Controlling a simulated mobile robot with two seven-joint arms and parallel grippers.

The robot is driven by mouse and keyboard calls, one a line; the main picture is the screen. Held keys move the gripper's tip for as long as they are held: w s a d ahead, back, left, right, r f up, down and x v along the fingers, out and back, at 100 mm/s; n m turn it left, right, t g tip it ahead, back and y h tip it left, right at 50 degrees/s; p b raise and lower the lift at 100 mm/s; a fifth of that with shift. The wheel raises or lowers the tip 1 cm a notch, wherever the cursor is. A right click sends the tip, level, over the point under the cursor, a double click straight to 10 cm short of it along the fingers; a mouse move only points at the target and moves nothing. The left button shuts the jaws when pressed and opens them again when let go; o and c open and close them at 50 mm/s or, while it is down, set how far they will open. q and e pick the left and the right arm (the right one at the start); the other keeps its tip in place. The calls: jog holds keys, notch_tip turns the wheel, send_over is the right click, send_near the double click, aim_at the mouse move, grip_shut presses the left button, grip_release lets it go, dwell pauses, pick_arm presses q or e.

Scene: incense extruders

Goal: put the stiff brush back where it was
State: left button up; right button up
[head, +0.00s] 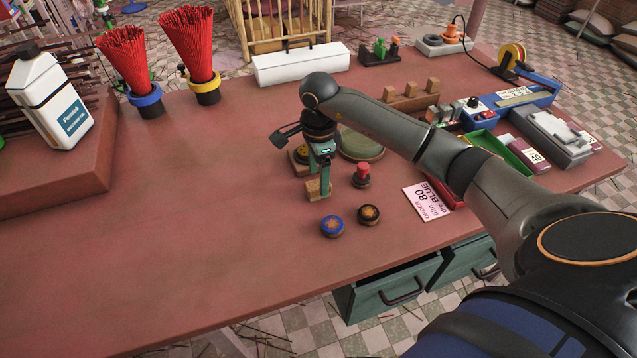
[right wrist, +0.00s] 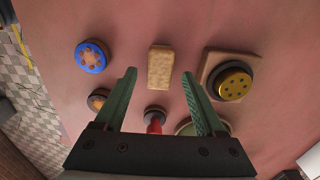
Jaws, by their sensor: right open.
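A tan, brush-sized block (head: 318,190), which I take to be the stiff brush, rests on the table. It also shows in the right wrist view (right wrist: 160,67), just beyond the fingertips and lined up with the gap between them. Its bristles cannot be made out. My right gripper (head: 320,162) points down over the block, with its green fingers spread and nothing between them; whether a fingertip touches the block is unclear. My left gripper is not in view.
Close by are a blue-topped disc (head: 332,226), a brown-topped disc (head: 369,214), a red-handled stamp (head: 362,172), a round green mat (head: 360,145) and a brass die on a wooden base (right wrist: 233,80). A price card (head: 427,202) lies right. The table's left-middle is clear.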

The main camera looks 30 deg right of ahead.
notch_tip(320, 180, up, 9)
jog(key=shift+f+b, duration=0.2)
jog(key=shift+b, duration=0.15)
